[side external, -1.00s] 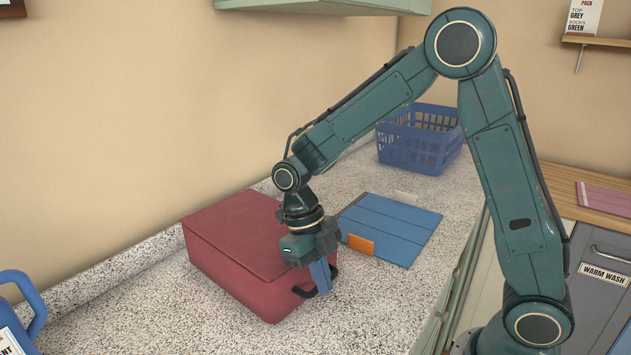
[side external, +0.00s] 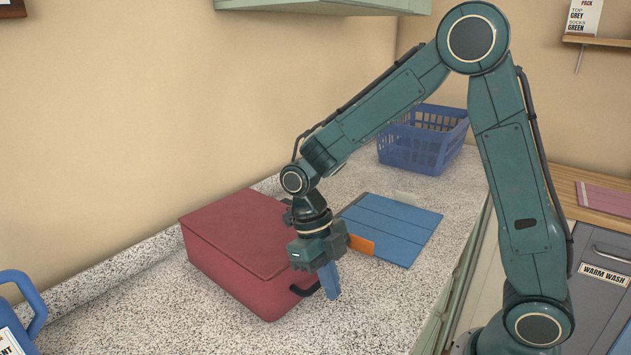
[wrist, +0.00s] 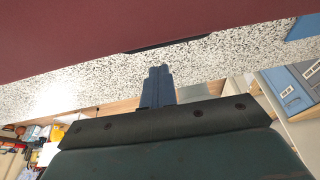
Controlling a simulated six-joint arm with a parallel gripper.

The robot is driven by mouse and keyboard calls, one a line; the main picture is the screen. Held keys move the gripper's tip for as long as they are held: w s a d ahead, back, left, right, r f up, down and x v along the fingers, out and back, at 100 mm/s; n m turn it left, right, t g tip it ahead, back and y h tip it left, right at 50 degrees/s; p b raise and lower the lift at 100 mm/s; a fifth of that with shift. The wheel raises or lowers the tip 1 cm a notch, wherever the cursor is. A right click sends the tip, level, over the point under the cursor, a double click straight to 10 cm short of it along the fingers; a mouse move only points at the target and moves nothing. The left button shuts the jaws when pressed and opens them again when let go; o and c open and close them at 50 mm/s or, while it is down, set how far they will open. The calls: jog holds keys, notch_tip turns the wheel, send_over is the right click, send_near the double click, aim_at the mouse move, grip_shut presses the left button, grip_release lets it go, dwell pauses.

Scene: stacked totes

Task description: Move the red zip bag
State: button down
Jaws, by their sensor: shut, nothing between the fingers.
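The red zip bag (side external: 235,250) is a boxy dark-red case lying on the speckled counter, left of centre in the side external view. A black handle (side external: 306,287) sticks out of its near right side. In the wrist view the bag (wrist: 90,30) fills the top, with a dark strip of the handle at its lower edge. My gripper (side external: 331,292) points down just right of the handle, apart from it. Its blue fingers (wrist: 158,75) are together and hold nothing.
A folded blue item (side external: 395,228) with an orange tab (side external: 361,245) lies behind my gripper. A blue basket (side external: 425,155) stands at the back. A blue jug-like container (side external: 22,300) is at the left edge. Speckled counter (side external: 375,310) is clear in front.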

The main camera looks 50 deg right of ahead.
jog(key=shift+s, duration=0.8)
jog(key=v, duration=1)
jog(key=s+d+r+m+t, duration=0.1)
jog(key=s+m, duration=0.4)
jog(key=m, duration=0.6)
jog(key=s+d+r+m+t, duration=0.2)
jog(key=s+r+m+t, duration=0.1)
jog(key=m, duration=0.9)
jog(key=s+d+r+m+t, duration=0.2)
jog(key=s+m+t, duration=0.3)
jog(key=m, duration=0.7)
jog(key=shift+s+d, duration=0.2)
jog(key=shift+s, duration=0.6)
